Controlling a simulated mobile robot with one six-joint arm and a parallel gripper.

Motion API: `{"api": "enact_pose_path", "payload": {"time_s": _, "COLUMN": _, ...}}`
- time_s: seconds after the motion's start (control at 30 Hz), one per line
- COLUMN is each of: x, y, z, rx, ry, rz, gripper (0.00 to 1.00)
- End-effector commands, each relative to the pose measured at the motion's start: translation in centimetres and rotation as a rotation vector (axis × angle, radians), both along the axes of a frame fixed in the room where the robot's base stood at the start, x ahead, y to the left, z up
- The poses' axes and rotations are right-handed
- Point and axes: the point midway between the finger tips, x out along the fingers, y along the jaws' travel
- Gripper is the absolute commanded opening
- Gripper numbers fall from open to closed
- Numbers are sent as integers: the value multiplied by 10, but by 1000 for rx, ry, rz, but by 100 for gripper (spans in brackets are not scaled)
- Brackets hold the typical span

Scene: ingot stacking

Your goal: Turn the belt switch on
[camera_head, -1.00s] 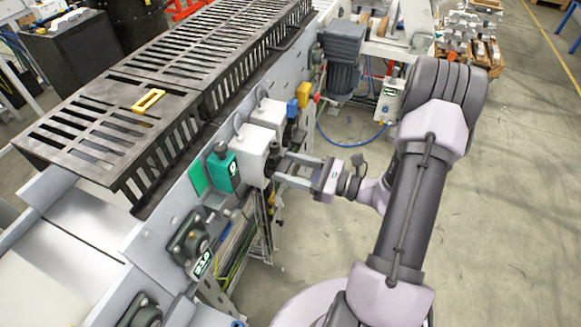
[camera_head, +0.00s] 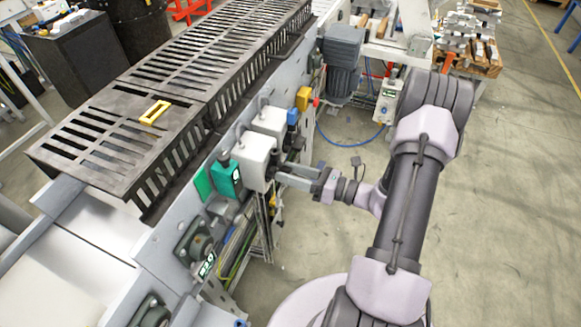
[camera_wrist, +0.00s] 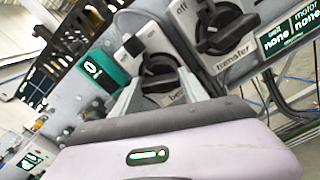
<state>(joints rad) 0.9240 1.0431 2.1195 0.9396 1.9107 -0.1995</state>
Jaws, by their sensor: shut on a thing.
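The belt switch is a black rotary knob (camera_wrist: 160,66) on a light grey box (camera_head: 256,160) fixed to the conveyor's side. In the wrist view, "off" is printed above it and a label starting "be" sits below, partly hidden by my gripper. My gripper (camera_wrist: 158,84) is shut on the knob, one finger on each side; it also shows in the head view (camera_head: 278,174) at the box's right face. The knob's handle appears to point upward, roughly in line with the fingers; its exact angle is hard to tell.
A second knob (camera_wrist: 226,28) labelled "transfer" is close on the right, on another grey box (camera_head: 271,122). A teal box (camera_head: 226,178) sits on the other side. The slotted dark conveyor guard (camera_head: 105,155) rises behind. Open floor (camera_head: 500,220) lies to the right.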

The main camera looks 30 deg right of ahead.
Motion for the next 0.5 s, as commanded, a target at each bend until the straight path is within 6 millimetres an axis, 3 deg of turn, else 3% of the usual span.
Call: {"api": "enact_pose_path", "payload": {"time_s": 0.5, "x": 1, "y": -1, "z": 1, "rx": 383, "ry": 300, "rz": 0, "gripper": 10}}
